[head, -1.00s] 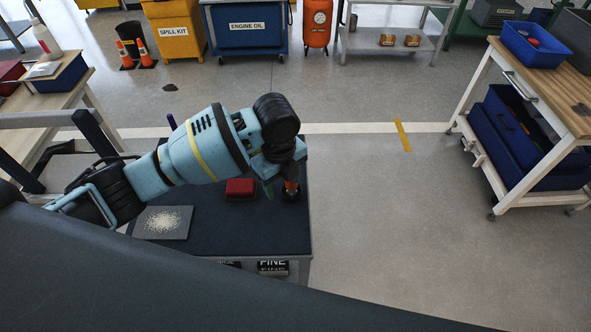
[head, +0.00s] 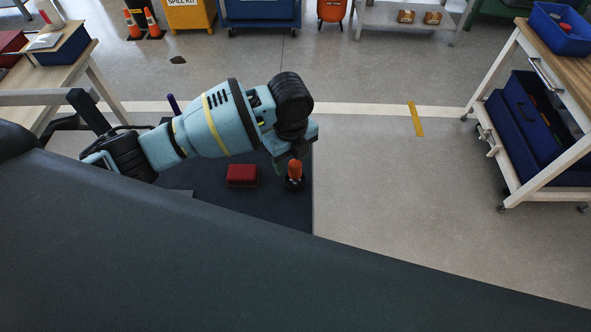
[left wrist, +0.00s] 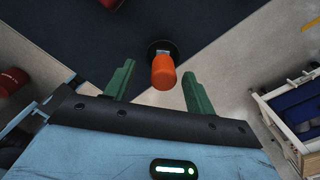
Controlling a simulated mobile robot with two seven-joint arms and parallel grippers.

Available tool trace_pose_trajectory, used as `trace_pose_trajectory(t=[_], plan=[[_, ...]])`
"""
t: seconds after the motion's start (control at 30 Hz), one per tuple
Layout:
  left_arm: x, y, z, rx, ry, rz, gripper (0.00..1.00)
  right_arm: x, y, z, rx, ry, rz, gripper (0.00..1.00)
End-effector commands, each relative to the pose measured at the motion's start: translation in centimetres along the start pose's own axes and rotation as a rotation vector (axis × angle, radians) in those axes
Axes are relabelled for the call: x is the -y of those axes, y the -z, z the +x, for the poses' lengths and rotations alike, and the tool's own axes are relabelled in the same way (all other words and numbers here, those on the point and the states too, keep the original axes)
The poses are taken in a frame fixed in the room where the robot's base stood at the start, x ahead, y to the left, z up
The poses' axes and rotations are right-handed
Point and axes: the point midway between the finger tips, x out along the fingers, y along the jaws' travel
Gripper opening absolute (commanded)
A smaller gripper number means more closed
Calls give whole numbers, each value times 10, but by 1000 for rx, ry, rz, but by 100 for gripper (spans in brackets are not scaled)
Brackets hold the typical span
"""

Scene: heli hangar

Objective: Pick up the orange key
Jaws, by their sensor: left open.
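The orange key (head: 295,168) has an orange grip and stands upright in a round black base (head: 294,184) on the dark tabletop (head: 265,211), near its right edge. In the left wrist view the key (left wrist: 163,72) shows between the two green fingers, with clear space on both sides. My left gripper (head: 287,158) is open and empty, close to the top of the key in the head view. The fingers are partly hidden there by the wrist. My right gripper is not in view.
A red box (head: 242,176) lies on the tabletop left of the key. A wooden cart (head: 530,150) with blue bins stands at the right. Open floor lies between cart and table.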

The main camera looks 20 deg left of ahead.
Motion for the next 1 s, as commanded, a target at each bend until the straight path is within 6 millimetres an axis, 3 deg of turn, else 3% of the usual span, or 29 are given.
trace_pose_trajectory(t=[0.4, 0.73, 1.0], plan=[[5, 6, 46, 0, -1, -2, 55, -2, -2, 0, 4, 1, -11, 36], [6, 6, 50, 2, 1, 0, 55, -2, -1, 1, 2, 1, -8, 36], [6, 6, 50, 2, 1, 0, 20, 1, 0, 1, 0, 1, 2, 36]])
